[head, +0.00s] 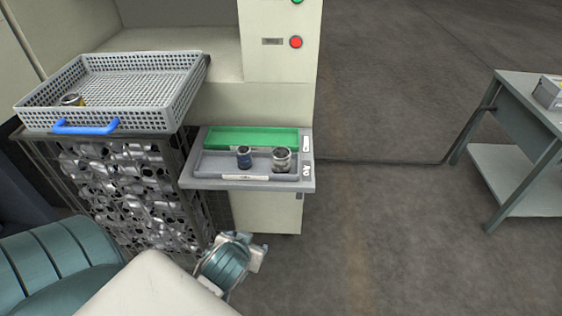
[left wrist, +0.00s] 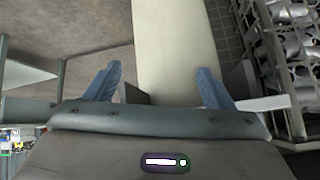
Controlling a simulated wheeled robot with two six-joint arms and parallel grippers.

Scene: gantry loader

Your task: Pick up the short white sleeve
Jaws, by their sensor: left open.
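My left gripper (head: 246,250) is in front of and below the shelf, apart from both sleeves. In the left wrist view its two blue fingers (left wrist: 158,88) are spread wide with nothing between them. The sleeves cannot be made out in the left wrist view. My right gripper is not in view.
A green tray (head: 250,138) lies behind the grey one. A perforated basket (head: 150,62) with a blue handle and one part stands left on a cage of metal parts (head: 120,190). A machine cabinet (head: 280,50) rises behind. A table (head: 530,100) stands right; open floor lies between.

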